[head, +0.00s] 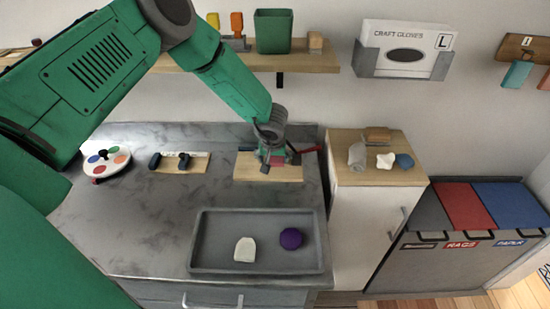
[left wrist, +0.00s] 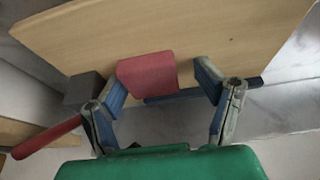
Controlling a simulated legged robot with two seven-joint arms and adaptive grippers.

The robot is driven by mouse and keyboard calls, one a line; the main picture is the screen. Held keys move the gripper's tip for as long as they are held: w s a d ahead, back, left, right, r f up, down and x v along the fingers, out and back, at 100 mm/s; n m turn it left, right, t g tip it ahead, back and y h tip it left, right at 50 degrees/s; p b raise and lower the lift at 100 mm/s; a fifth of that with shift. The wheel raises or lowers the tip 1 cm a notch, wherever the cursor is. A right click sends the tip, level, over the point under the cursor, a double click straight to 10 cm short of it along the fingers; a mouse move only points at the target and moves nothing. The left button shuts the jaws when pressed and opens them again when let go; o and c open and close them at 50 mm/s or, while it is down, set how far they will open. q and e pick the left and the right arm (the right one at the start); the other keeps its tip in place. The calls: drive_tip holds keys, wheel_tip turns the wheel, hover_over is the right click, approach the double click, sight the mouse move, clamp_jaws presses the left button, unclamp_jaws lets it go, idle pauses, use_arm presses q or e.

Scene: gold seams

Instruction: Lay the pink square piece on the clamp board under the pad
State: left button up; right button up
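The pink square piece (left wrist: 147,74) lies over the pale wooden clamp board (left wrist: 120,30) near its edge, between my left gripper's fingers. In the head view only a bit of the pink piece (head: 278,160) shows beside the gripper, above the clamp board (head: 285,174). My left gripper (head: 266,163) is low over the board. In the left wrist view its fingers (left wrist: 160,82) are spread, with a clear gap on the piece's right side. The clamp's red handle (left wrist: 45,138) and a grey block (left wrist: 84,88) are at the left. I cannot make out the pad.
A paint palette (head: 106,161) and a small board with dark clamps (head: 179,162) are left. A cabinet (head: 360,220) stands right; a shelf (head: 305,62) is above.

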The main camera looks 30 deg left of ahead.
use_arm(q)
drive_tip(key=shift+s+d+f, duration=0.1)
drive_tip(key=shift+s+f, duration=0.1)
drive_tip(key=shift+f, duration=0.15)
drive_tip(key=shift+r, duration=0.15)
drive_tip(key=p+v, duration=0.1)
drive_tip(key=v, duration=1.1)
drive_tip(key=shift+w+r, duration=0.3)
drive_tip(key=shift+r, duration=0.25)
